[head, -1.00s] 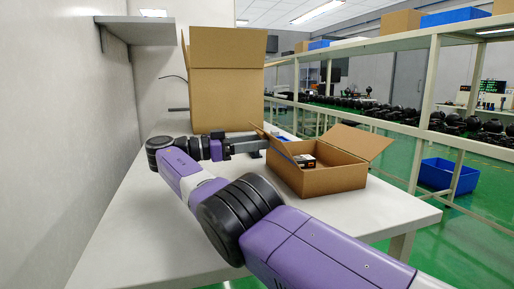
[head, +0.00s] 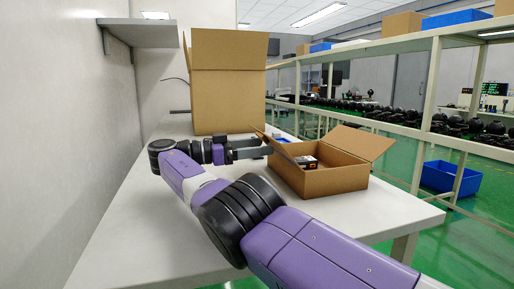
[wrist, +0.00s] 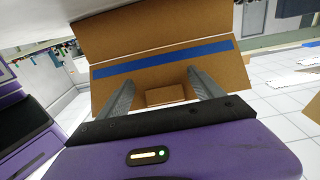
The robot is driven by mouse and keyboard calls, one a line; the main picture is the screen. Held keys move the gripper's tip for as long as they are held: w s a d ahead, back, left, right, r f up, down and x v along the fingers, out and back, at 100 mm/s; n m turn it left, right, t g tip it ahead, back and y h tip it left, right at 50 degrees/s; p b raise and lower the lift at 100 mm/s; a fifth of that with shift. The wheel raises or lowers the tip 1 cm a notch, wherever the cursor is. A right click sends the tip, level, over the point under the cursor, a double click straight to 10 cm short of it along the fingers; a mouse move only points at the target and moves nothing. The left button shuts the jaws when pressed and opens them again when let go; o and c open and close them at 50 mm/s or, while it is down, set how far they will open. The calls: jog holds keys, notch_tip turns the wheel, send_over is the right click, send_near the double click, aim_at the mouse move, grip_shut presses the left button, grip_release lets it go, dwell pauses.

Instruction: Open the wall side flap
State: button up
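A small open cardboard box (head: 325,180) sits on the white table, with a small dark-and-white item (head: 306,162) inside. Its right flap (head: 364,141) is folded outward. Its wall-side edge is partly hidden by my gripper (head: 266,149), which reaches it from the left; a flap corner (head: 259,132) sticks up behind. In the wrist view, my gripper (wrist: 160,83) is open, its two grey fingers apart over brown cardboard (wrist: 165,58) crossed by a blue strip (wrist: 165,62). A small cardboard piece (wrist: 165,95) shows between the fingers. I cannot tell whether the fingers touch the flap.
A tall cardboard box (head: 228,95) stands at the back of the table (head: 130,245). A wall and a shelf (head: 140,32) are at the left. A metal rack with a blue bin (head: 450,177) is at the right. The table's front left is clear.

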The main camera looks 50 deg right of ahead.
notch_tip(320, 180, up, 20)
jog(key=p, duration=1.5)
jog(key=shift+p, duration=0.4)
